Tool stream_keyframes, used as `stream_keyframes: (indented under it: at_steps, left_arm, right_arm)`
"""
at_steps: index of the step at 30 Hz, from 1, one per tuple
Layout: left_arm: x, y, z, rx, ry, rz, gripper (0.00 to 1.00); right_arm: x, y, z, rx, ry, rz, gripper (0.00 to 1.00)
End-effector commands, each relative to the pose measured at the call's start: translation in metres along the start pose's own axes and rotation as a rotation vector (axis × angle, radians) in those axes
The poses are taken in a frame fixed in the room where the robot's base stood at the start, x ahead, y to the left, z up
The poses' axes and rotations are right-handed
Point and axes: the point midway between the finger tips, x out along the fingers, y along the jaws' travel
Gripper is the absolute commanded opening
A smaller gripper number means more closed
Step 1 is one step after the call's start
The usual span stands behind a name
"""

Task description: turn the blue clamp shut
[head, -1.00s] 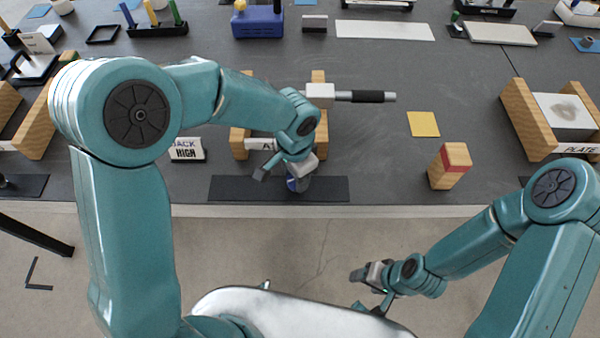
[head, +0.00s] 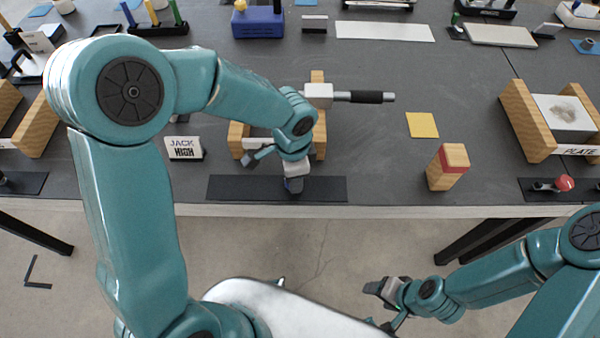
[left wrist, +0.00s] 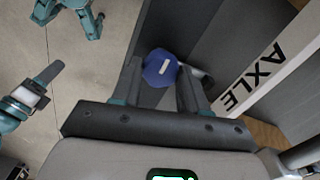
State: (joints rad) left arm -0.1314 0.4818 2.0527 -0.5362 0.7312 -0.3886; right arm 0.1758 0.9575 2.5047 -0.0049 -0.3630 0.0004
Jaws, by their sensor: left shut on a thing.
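The blue clamp shows in the left wrist view as a round blue knob (left wrist: 160,68) with a white mark on its face. It sits between the two fingers of my left gripper (left wrist: 162,82), which is shut on it. In the head view my left gripper (head: 293,180) points down over the dark strip at the table's front edge and hides most of the blue knob (head: 292,187). The wooden axle stand (head: 320,140) is just behind it. My right gripper (head: 383,305) is open and empty in front of the table, over the floor.
A white block with a black-handled bar (head: 365,97) lies atop the stand. A "JACK HIGH" sign (head: 184,148) stands to the left. A wood block with a red band (head: 447,167) and a yellow square (head: 422,125) are to the right. A red-knobbed piece (head: 564,183) lies farther right.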

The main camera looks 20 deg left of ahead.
Motion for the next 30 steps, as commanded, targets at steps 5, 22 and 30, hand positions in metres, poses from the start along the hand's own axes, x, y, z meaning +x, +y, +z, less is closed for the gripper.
stream_keyframes:
  at_steps: [5, 22, 30]
  left_arm:
    - [-0.0020, -0.0025, 0.0023, 0.001, 0.009, -0.005, 0.00]
    - [-0.0017, -0.0025, 0.0039, 0.002, 0.007, -0.004, 0.69]
    - [-0.0040, -0.0018, 0.0035, 0.005, 0.004, -0.003, 0.69]
  right_arm:
    - [-0.0002, -0.0001, 0.0000, 0.000, 0.000, 0.000, 0.61]
    - [-0.0002, 0.0000, 0.0000, 0.000, 0.000, 0.000, 0.61]
    - [-0.0005, -0.0002, 0.0000, 0.000, 0.000, 0.000, 0.61]
